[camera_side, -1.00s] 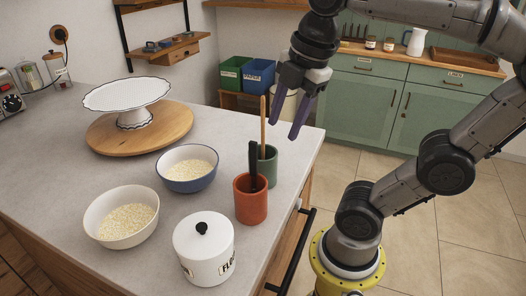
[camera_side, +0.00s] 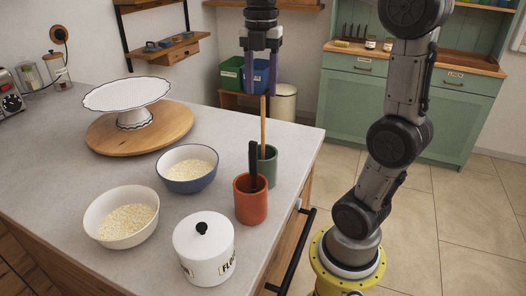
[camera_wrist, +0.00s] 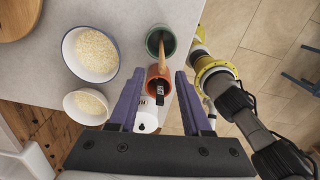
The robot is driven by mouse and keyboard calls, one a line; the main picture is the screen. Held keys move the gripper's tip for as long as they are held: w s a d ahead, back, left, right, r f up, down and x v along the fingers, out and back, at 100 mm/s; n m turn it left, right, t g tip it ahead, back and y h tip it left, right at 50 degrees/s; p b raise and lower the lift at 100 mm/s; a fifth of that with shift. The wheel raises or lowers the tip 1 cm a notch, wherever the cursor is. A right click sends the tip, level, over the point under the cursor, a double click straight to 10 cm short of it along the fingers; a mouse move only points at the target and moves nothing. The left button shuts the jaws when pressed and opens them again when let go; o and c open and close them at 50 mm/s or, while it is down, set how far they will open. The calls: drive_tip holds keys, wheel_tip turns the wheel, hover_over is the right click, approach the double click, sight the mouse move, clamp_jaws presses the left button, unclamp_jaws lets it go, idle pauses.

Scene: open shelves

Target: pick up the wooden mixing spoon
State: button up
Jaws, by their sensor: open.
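The wooden mixing spoon (camera_side: 263,126) stands upright in a green crock (camera_side: 269,170), with only its light brown handle showing. The wrist view shows the handle (camera_wrist: 162,55) rising from the green crock toward the camera, between my fingers in the picture. My gripper (camera_side: 263,91) points straight down, open and empty. Its fingertips are close to the handle's top in the side view; I cannot tell whether the top lies between them.
An orange crock (camera_side: 251,206) with a black utensil (camera_side: 253,163) stands directly in front of the green crock. A flour canister (camera_side: 204,250), a blue bowl (camera_side: 187,180), a white bowl (camera_side: 105,228) and a cake stand (camera_side: 127,97) occupy the counter. The counter's right edge is close by.

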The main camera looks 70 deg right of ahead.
sight(263, 117)
drive_tip(key=shift+s+d+f, duration=0.1)
drive_tip(key=shift+f, duration=2.1)
drive_tip(key=shift+s+d+f, duration=0.1)
drive_tip(key=shift+f, duration=2.1)
clamp_jaws()
